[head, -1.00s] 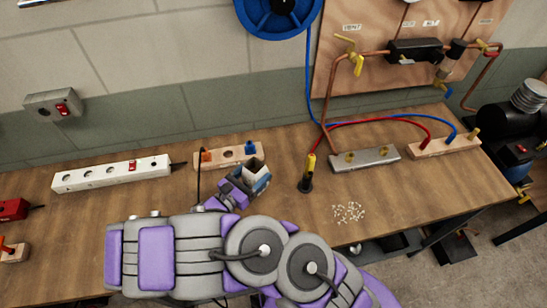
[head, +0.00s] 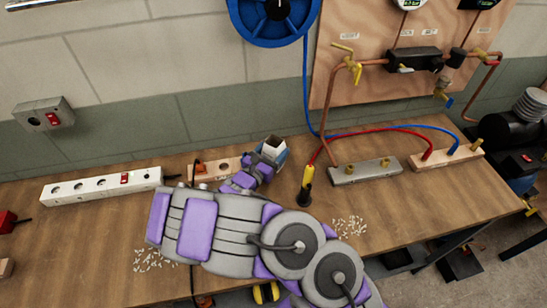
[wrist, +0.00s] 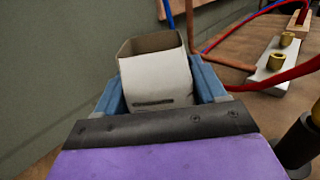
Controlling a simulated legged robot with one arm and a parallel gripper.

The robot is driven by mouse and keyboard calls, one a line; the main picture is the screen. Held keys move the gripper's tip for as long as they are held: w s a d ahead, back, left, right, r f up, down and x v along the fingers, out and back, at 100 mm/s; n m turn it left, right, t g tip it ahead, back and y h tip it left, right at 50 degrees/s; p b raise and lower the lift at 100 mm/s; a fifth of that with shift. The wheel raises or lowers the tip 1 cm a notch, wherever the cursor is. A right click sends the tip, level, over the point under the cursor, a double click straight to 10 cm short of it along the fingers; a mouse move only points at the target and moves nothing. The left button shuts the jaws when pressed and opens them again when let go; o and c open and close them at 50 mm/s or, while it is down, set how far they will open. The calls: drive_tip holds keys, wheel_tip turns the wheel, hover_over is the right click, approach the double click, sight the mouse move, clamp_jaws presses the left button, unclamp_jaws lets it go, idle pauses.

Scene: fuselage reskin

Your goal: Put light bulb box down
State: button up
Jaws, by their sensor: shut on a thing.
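The light bulb box (head: 273,146) is a small white open-topped carton with a brown inside. My gripper (head: 268,155) is shut on it near the back of the wooden workbench, in front of the wall. In the wrist view the box (wrist: 157,80) stands between the two blue fingers of my gripper (wrist: 160,90), tilted a little, with its open top facing up and away. Its underside is hidden, so I cannot tell whether it touches the bench.
A wooden socket board (head: 212,168) lies just left of my gripper, and a white power strip (head: 102,186) further left. White bits (head: 350,227) are scattered near the front.

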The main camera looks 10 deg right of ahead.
sight(278, 151)
drive_tip(key=shift+w+d, duration=0.25)
drive_tip(key=shift+d, duration=0.85)
drive_tip(key=shift+w+d+f, duration=0.2)
drive_tip(key=shift+f, duration=0.15)
drive_tip(key=f, duration=0.1)
drive_tip(key=a+f+b, duration=0.1)
drive_tip(key=f, duration=0.1)
drive_tip(key=shift+a+f+b, duration=0.1)
drive_tip(key=shift+a+b, duration=0.2)
drive_tip(key=shift+a, duration=0.3)
drive_tip(key=shift+d, duration=0.25)
drive_tip(key=o, duration=1)
drive_tip(key=shift+d, duration=0.55)
drive_tip(key=shift+o, duration=0.2)
drive_tip(key=shift+a, duration=0.65)
drive_tip(key=shift+s+a, duration=0.25)
drive_tip(key=shift+a, duration=0.05)
drive_tip(key=p+v, duration=0.3)
drive_tip(key=v, duration=0.7)
drive_tip(key=shift+s+a, duration=0.15)
drive_tip(key=shift+s, duration=0.3)
